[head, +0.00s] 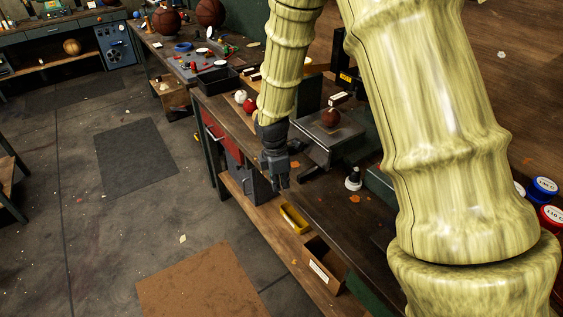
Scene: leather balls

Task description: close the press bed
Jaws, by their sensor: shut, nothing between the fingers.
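The press bed (338,146) is a flat grey metal plate on the workbench, with a dark red-brown ball (331,117) on it. It juts out in front of a black upright frame (347,72) that looks like the press; my arm hides part of that area. My gripper (282,185) hangs fingers-down at the bench's front edge, to the left of the bed and nearer the viewer. It is shut with nothing in it. Whether it touches the bed's front edge or handle cannot be told from this view.
A white-and-black bottle-like item (353,179) stands on the bench right of my gripper. A yellow tray (294,219) and a cardboard box (324,268) sit on the lower shelf. The floor at left is open.

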